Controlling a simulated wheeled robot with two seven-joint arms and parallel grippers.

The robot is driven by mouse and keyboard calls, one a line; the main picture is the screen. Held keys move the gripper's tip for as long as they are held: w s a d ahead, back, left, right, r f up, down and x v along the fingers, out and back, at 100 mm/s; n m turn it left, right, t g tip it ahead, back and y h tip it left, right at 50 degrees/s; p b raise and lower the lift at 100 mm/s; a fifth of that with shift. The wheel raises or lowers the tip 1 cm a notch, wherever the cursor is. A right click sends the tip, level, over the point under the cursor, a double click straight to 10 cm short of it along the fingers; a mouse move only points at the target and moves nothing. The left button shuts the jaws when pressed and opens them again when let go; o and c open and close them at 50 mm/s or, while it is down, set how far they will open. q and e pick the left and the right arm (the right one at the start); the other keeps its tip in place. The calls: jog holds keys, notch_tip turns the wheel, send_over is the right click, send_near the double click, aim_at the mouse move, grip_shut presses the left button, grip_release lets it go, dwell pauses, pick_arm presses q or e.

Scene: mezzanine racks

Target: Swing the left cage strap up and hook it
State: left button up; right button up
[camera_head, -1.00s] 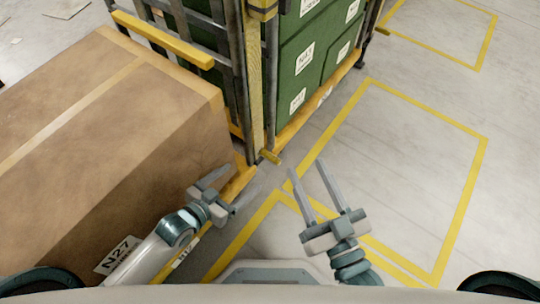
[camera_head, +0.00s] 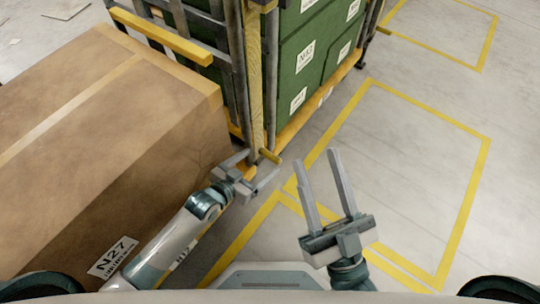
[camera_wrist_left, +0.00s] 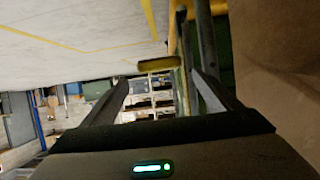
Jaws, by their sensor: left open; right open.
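The left cage strap (camera_head: 256,100) is a yellow webbing band hanging down along the cage's corner post. A short yellow bar (camera_head: 270,156) sits at its lower end, near the cage's bottom corner. My left gripper (camera_head: 262,162) is open close to this bar, its fingers pointing at the cage corner. In the left wrist view the bar (camera_wrist_left: 158,63) shows between and just beyond the open fingertips, with nothing gripped. My right gripper (camera_head: 316,156) is open and empty over the floor, to the right of the strap. The hook is not clearly seen.
A large brown carton (camera_head: 110,150) labelled N27 stands close on the left, beside my left arm. The cage (camera_head: 232,65) holds green labelled crates (camera_head: 312,60) above a yellow base rail (camera_head: 310,112). The yellow-marked floor (camera_head: 410,170) to the right is clear.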

aim_at(270, 156)
pick_arm(q)
jog(key=b+x, duration=0.1)
jog(key=x, duration=0.4)
jog(key=shift+w+d+f, duration=0.2)
jog(key=shift+w+f, duration=0.05)
jog(key=shift+w, duration=0.05)
jog(key=shift+w+d+f+b, duration=0.2)
jog(key=shift+w+d+b, duration=0.2)
jog(key=shift+w, duration=0.2)
pick_arm(e)
jog(key=shift+w+d+r+t, duration=0.1)
jog(key=shift+d+r+t, duration=0.3)
jog(key=shift+r+t, duration=0.25)
jog(key=shift+d+r+t, duration=0.4)
jog(key=shift+d+r, duration=0.05)
jog(key=shift+r, duration=0.35)
jog(key=shift+w+d+r+t, duration=0.1)
jog(key=shift+d+r+t, duration=0.3)
jog(key=shift+r+t, duration=0.25)
jog(key=shift+r, duration=0.15)
pick_arm(q)
jog(key=c, duration=1.4)
jog(key=shift+s, duration=0.15)
jog(key=shift+s, duration=0.1)
pick_arm(e)
jog(key=shift+a, duration=0.1)
